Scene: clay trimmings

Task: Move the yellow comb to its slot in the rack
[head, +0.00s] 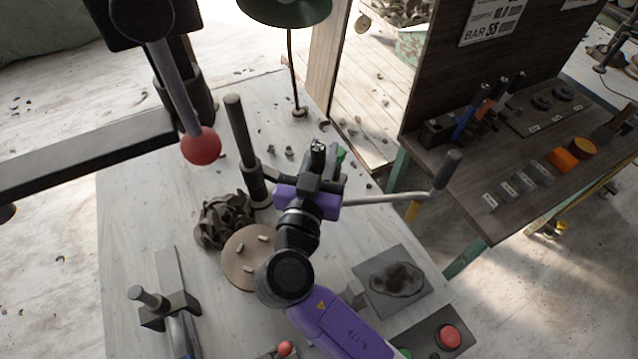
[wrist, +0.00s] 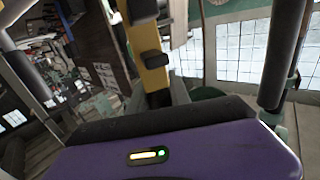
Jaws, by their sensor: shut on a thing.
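My gripper (head: 326,168), with a purple body and dark fingers, is held above the pale worktable. It is shut on the yellow comb (wrist: 148,36), which shows as a yellow strip with dark pieces across it at the top middle of the wrist view. In the head view the gripper and wrist hide the comb. The rack (head: 436,131) is a dark block on the dark side bench, right of my gripper and apart from it. Upright tools with blue, red-orange and black parts stand by it. I cannot make out which slot is empty.
A black post (head: 240,140) and a clay heap (head: 222,222) stand left of my gripper. A lever rod (head: 385,198) reaches right from near it. A red-knobbed bar (head: 201,146) hangs at upper left. A gap separates the worktable (head: 140,200) from the side bench (head: 470,222).

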